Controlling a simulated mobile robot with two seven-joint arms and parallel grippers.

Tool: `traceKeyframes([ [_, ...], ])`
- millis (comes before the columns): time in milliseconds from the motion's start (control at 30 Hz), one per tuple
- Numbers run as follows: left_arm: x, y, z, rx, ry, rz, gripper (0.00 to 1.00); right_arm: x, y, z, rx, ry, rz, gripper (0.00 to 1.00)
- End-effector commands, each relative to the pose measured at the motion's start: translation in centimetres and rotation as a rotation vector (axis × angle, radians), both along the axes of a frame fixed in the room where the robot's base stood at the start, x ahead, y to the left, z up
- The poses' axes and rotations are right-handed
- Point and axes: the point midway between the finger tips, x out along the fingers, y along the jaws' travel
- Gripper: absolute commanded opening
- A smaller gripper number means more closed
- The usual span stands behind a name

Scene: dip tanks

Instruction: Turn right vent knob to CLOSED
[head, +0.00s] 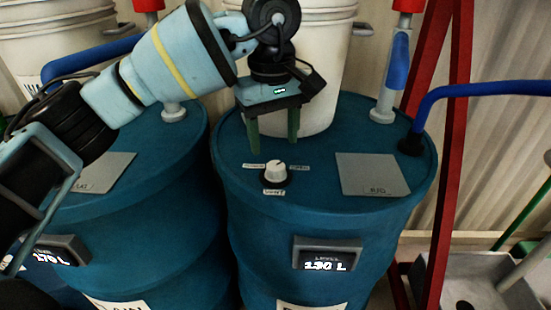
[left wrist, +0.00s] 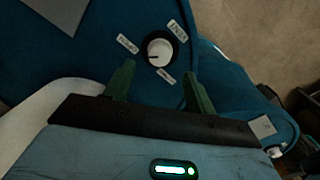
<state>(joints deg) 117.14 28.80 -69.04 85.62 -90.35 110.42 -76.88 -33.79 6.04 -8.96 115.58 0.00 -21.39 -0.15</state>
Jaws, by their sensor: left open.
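The right vent knob (head: 276,172) is a white dial on a dark base, on top of the right blue drum (head: 325,215). It also shows in the left wrist view (left wrist: 159,51), with small labels around it. A VENT label (head: 274,192) sits in front of it; the two side labels are too small to read surely. A short dark mark shows on the knob, but its setting is unclear. My left gripper (head: 273,143) is open and empty, its green fingers above and behind the knob, apart from it. In the left wrist view the knob lies just beyond the fingertips (left wrist: 158,72).
A grey plate (head: 372,174) lies right of the knob. A white bucket (head: 335,75) stands behind the gripper. A blue hose (head: 470,92) enters the drum at right, near a red frame (head: 452,160). A level display (head: 327,259) is on the drum's front. Another blue drum (head: 150,210) stands left.

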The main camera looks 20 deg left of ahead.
Motion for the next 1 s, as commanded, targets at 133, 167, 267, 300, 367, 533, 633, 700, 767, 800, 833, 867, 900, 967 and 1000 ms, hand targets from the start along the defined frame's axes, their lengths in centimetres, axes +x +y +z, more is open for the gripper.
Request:
traceKeyframes([
  [133, 0.0, 0.0, -2.5, 0.0, 0.003, 0.0, 0.56, 0.1, 0.0, 0.1, 0.001, -0.003, -0.001, 0.36],
  [167, 0.0, -0.1, -2.9, -0.001, 0.002, -0.001, 0.56, 0.1, 0.0, 0.1, 0.001, -0.003, -0.001, 0.36],
  [267, 0.0, -0.1, -4.2, -0.001, 0.002, -0.001, 0.56, 0.2, 0.0, 0.1, 0.001, -0.004, -0.001, 0.36],
  [300, 0.0, -0.1, -4.6, -0.001, 0.002, -0.001, 0.56, 0.2, 0.0, 0.2, 0.001, -0.005, -0.001, 0.36],
  [367, 0.1, -0.1, -5.1, -0.001, 0.001, 0.0, 0.56, 0.2, 0.0, 0.2, 0.001, -0.005, -0.002, 0.36],
  [533, 0.1, -0.2, -5.8, -0.002, -0.001, 0.0, 0.56, 0.2, 0.0, 0.2, 0.001, -0.006, -0.002, 0.36],
  [633, 0.1, -0.2, -5.8, -0.002, -0.001, -0.001, 0.56, 0.2, 0.0, 0.2, 0.001, -0.006, -0.002, 0.36],
  [700, 0.1, -0.2, -5.8, -0.002, -0.001, -0.001, 0.56, 0.2, 0.0, 0.2, 0.001, -0.005, -0.002, 0.36],
  [767, 0.1, -0.2, -5.8, -0.002, -0.001, -0.001, 0.56, 0.2, 0.0, 0.2, 0.001, -0.005, -0.002, 0.36],
  [800, 0.1, -0.2, -5.8, -0.002, -0.001, -0.001, 0.5, 0.2, 0.0, 0.2, 0.001, -0.005, -0.002, 0.36],
  [833, 0.1, -0.2, -5.8, -0.002, -0.001, -0.001, 0.46, 0.2, 0.0, 0.2, 0.001, -0.005, -0.002, 0.36],
  [867, 0.1, -0.2, -5.8, -0.001, 0.0, -0.001, 0.42, 0.2, 0.0, 0.1, 0.001, -0.005, -0.002, 0.36],
  [900, 0.1, -0.2, -5.8, -0.001, 0.0, -0.001, 0.37, 0.2, 0.0, 0.1, 0.001, -0.005, -0.002, 0.36],
  [967, 0.1, -0.2, -5.8, -0.001, 0.0, -0.001, 0.29, 0.2, 0.0, 0.1, 0.0, -0.004, -0.002, 0.36],
  [1000, 0.1, -0.2, -5.8, -0.001, 0.0, -0.001, 0.24, 0.2, 0.0, 0.1, 0.0, -0.004, -0.002, 0.36],
])
